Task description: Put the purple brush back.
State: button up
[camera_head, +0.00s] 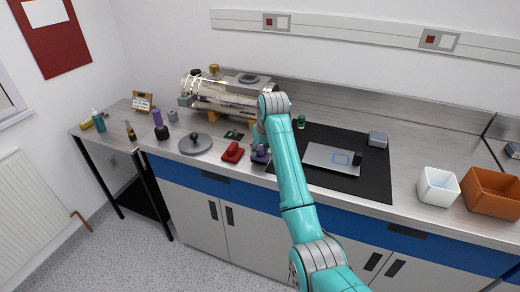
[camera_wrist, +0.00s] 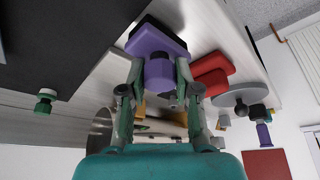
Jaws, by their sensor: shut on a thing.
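The purple brush (camera_wrist: 157,42) has a purple block body with a round purple knob and a dark underside. It also shows in the head view (camera_head: 260,155), partly hidden by my arm, at the left edge of the black mat (camera_head: 376,186). My gripper (camera_wrist: 158,68) is shut on its knob, one finger on each side. In the head view my gripper (camera_head: 260,143) is mostly covered by my wrist. The brush is at or just above the counter; I cannot tell if it touches.
A red brush (camera_head: 232,152) lies just left of the purple one. Left of it are a grey round lid (camera_head: 195,144) and a dark item with a purple top (camera_head: 160,125). A metal cylinder chamber (camera_head: 222,92) stands behind. A laptop-like grey plate (camera_head: 333,158) lies on the mat.

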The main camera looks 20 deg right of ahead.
jog(key=shift+f, duration=0.5)
jog(key=o, duration=1)
